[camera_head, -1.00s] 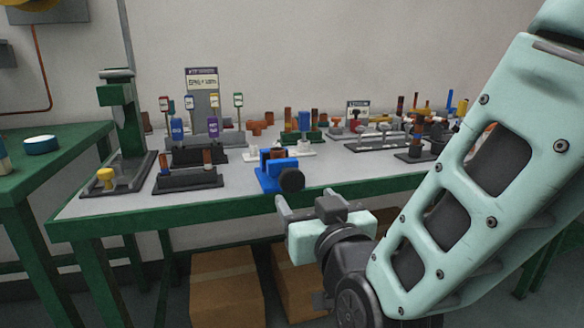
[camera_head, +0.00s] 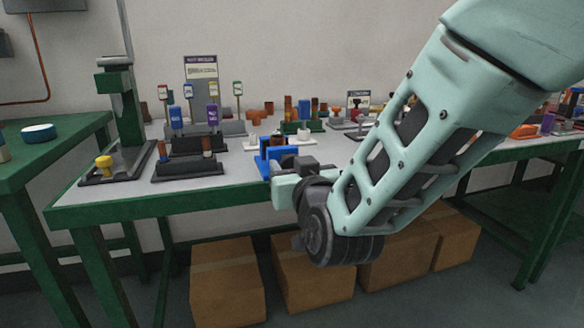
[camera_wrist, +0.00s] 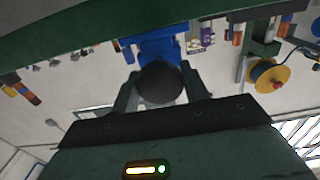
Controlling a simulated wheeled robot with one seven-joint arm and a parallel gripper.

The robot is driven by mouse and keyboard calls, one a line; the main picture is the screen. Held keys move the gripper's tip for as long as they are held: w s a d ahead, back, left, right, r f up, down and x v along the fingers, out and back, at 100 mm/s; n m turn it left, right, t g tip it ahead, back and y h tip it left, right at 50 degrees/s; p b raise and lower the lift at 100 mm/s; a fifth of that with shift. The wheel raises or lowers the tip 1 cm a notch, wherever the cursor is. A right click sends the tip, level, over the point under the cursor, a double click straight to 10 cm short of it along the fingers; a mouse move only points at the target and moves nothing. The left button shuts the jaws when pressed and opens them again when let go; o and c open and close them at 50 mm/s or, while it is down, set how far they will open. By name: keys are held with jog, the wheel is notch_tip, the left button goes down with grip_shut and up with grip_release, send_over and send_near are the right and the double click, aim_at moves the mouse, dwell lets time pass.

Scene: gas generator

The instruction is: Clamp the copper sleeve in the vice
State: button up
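The blue vice (camera_head: 264,160) stands at the table's front edge in the head view, partly hidden by my gripper. A small copper-brown piece (camera_head: 277,139) shows at its jaws; I take it for the copper sleeve, but cannot tell whether it is clamped. In the wrist view the vice's blue body (camera_wrist: 160,45) is straight ahead, with its dark round knob (camera_wrist: 160,83) in front. My gripper (camera_head: 284,168) is at the vice's front. In the wrist view its two fingers (camera_wrist: 161,92) stand apart, one on each side of the knob. Whether they touch it is unclear.
A green press stand (camera_head: 122,110) and a dark rack (camera_head: 187,170) with upright brown and dark pieces are left of the vice. Several small parts on stands fill the back of the table (camera_head: 115,200). Cardboard boxes (camera_head: 228,285) stand underneath.

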jog(key=shift+c, duration=1.4)
jog(key=shift+f+b, duration=0.1)
jog(key=shift+b, duration=0.2)
